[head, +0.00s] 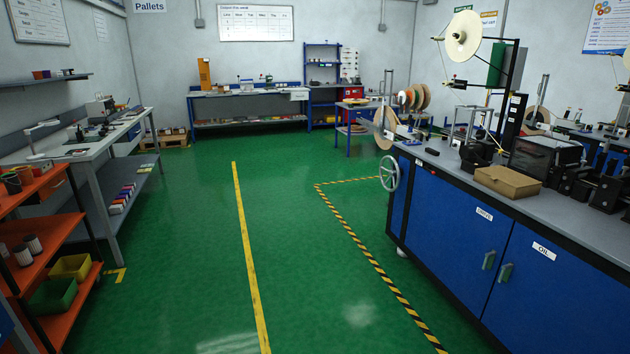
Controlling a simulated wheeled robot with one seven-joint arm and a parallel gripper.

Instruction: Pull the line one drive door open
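On the right stands a long blue cabinet bench with a grey top. Its door labelled DRIVE (448,226) is shut, flush with the cabinet front. I cannot read any line number on the bench. My gripper is not in view.
A handwheel (389,173) juts from the bench's left end. A cardboard box (508,181) lies on top. Orange shelves (45,235) and a grey workbench (95,145) line the left. The green floor between is clear, with yellow (248,255) and striped tape (378,262).

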